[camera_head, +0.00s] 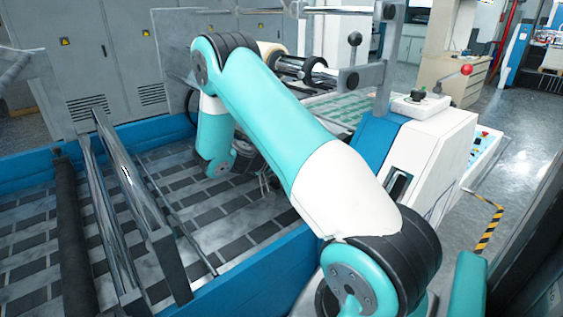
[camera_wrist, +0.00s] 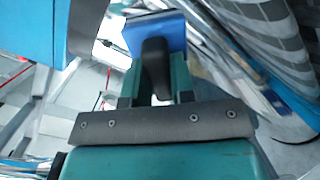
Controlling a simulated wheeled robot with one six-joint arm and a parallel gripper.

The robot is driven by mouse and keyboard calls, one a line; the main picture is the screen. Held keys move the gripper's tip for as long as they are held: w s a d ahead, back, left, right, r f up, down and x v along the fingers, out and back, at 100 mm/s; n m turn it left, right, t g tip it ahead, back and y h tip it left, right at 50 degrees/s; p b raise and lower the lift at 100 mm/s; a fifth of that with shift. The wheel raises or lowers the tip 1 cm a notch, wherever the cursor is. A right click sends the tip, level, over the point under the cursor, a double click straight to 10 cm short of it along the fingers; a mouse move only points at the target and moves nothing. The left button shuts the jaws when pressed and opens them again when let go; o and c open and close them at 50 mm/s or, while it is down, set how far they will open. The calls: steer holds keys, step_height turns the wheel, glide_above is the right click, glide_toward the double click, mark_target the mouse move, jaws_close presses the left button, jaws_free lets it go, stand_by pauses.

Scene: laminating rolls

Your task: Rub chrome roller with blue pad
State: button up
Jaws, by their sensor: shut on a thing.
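My gripper (camera_wrist: 157,84) is shut on the black handle of the blue pad (camera_wrist: 160,33) in the wrist view. The pad is flat and blue with a dark edge, beyond the fingertips. Shiny metal bars show right of the pad, blurred; I cannot tell whether it touches any. In the head view, a long chrome roller (camera_head: 126,178) lies slanted in the blue-walled bay at left. Another shiny roller (camera_head: 300,67) sits at the machine behind my arm. The pad and gripper cannot be made out in the head view, where my arm covers much of the middle.
A dark roller (camera_head: 75,235) lies left of the chrome one. Blue walls (camera_head: 262,268) edge the bay, above a patterned grey surface (camera_head: 210,210). A white control console (camera_head: 432,150) with a red-knobbed lever stands right. Grey cabinets (camera_head: 110,55) stand behind.

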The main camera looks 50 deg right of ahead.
steer(key=shift+s+a+b, duration=0.1)
steer(key=shift+s+b, duration=0.05)
steer(key=shift+b, duration=0.65)
steer(key=w+d+b, duration=0.1)
steer(key=w+d, duration=0.1)
steer(key=w, duration=0.6)
steer(key=shift+w+d+b, duration=0.2)
steer(key=shift+w+b, duration=0.1)
steer(key=shift+w, duration=0.1)
stand_by(0.9)
steer(key=shift+p+v, duration=0.6)
steer(key=shift+v, duration=2.35)
steer(key=shift+w+a, duration=0.1)
